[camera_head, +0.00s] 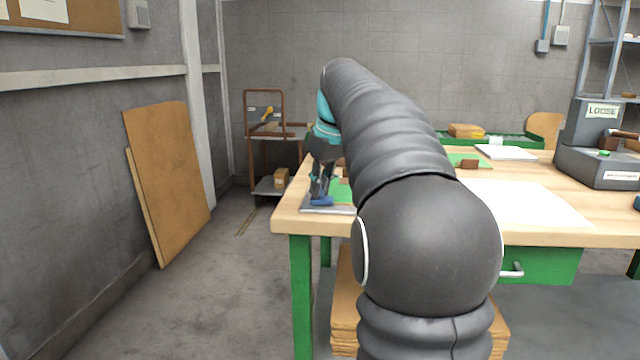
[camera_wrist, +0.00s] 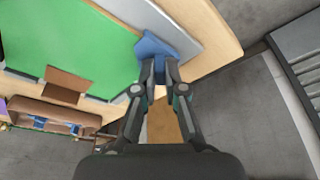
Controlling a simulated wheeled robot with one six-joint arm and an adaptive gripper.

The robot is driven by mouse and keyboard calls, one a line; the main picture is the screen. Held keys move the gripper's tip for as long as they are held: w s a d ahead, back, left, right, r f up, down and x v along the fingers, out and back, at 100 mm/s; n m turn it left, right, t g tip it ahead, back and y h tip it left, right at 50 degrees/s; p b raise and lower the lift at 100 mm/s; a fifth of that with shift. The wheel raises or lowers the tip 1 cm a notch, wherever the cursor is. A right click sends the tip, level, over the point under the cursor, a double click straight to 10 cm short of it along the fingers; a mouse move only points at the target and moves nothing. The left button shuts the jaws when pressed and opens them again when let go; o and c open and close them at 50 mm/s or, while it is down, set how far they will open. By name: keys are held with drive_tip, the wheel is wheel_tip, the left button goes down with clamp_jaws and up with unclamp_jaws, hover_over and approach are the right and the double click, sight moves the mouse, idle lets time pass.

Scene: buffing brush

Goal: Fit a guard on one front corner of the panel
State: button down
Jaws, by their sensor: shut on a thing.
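My gripper (camera_head: 320,190) points down over the front left end of the workbench. In the wrist view my gripper (camera_wrist: 163,72) has its fingertips closed on a blue corner guard (camera_wrist: 165,43). The guard also shows as a small blue shape (camera_head: 321,201) in the head view. It is at a corner of the flat green surface (camera_wrist: 75,45), over a pale grey-white strip (camera_wrist: 148,14) beside it. I cannot tell whether the guard is seated or only held against the corner. My arm hides much of the green surface in the head view.
The wooden bench edge (camera_wrist: 212,28) lies just past the guard, with floor beyond. A brown block (camera_wrist: 66,85) and a brown holder (camera_wrist: 52,115) with blue pieces are near the green area. A white sheet (camera_head: 520,205) and grey "LOOSE" box (camera_head: 585,150) lie right.

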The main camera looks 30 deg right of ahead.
drive_tip(key=shift+w+d+f+p, duration=0.1)
drive_tip(key=shift+d+p, duration=0.15)
drive_tip(key=shift+p, duration=0.05)
idle(0.8)
drive_tip(key=c, duration=0.7)
unclamp_jaws()
drive_tip(key=shift+r+p, duration=2.25)
drive_tip(key=shift+r, duration=1.25)
